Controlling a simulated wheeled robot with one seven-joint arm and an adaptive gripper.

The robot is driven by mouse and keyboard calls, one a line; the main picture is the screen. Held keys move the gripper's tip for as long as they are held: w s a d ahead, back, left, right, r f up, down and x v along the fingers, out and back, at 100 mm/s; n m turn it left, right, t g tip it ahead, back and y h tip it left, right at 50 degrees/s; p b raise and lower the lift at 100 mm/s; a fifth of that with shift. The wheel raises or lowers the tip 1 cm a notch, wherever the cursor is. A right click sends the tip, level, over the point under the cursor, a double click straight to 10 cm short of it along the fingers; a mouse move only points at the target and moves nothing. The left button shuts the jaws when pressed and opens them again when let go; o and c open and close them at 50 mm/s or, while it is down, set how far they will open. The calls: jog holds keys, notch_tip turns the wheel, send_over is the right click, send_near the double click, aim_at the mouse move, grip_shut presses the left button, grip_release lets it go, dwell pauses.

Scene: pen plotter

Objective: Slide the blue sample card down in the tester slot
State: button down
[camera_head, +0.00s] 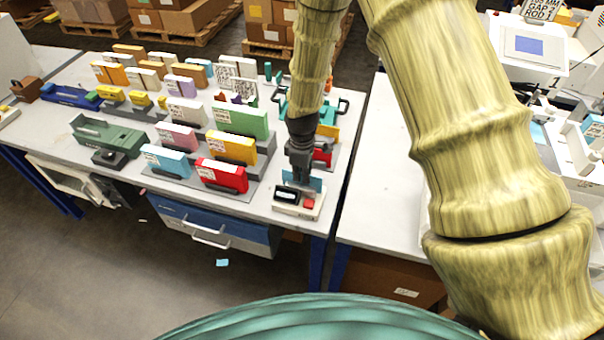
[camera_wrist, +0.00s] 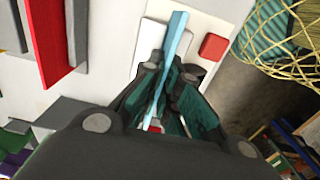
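The blue sample card (camera_head: 316,184) stands on edge at the tester (camera_head: 310,212), a small white box with a dark display and a red button. In the wrist view the card (camera_wrist: 177,30) is a thin light-blue strip running between my fingers. My gripper (camera_head: 303,172) points down over the tester, its fingers closed on both sides of the card; they also show in the wrist view (camera_wrist: 169,78). The red button (camera_wrist: 213,46) lies right of the card there. The slot and the card's lower edge are hidden, so I cannot tell how deep the card sits.
A red block (camera_head: 221,175) and a yellow block (camera_head: 231,148) stand in grey holders left of the tester. A green device (camera_head: 108,135) is farther left. The table's front edge is close to the tester. A blue piece (camera_head: 222,263) lies on the floor.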

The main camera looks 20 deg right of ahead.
jog(key=c, duration=1.6)
grip_release()
jog(key=shift+o, duration=0.2)
notch_tip(320, 180, up, 12)
jog(key=shift+a, duration=0.1)
